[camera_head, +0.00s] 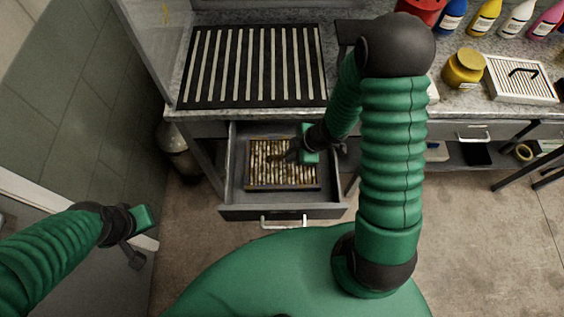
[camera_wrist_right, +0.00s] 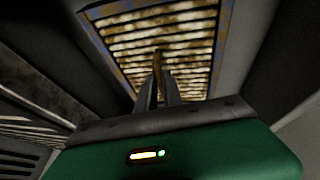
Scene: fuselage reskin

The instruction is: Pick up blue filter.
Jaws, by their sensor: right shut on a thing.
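The filter (camera_head: 262,178) lies in the open drawer below the counter. It has pale, rust-stained slats, and its worn bluish frame shows in the right wrist view (camera_wrist_right: 97,30). My right gripper (camera_head: 293,153) reaches down into the drawer over the filter's upper right part. In the right wrist view its two fingers (camera_wrist_right: 160,82) are shut on the filter's brown handle, in front of the slats. I cannot tell whether the filter is lifted off the drawer floor. My left gripper (camera_head: 135,259) is at the lower left, away from the drawer; its fingers are too small to read.
A black slatted grille (camera_head: 252,105) is on the counter above. A yellow jar (camera_head: 464,69), a white filter with a black handle (camera_head: 520,92) and several bottles stand at right. A tiled wall is at left.

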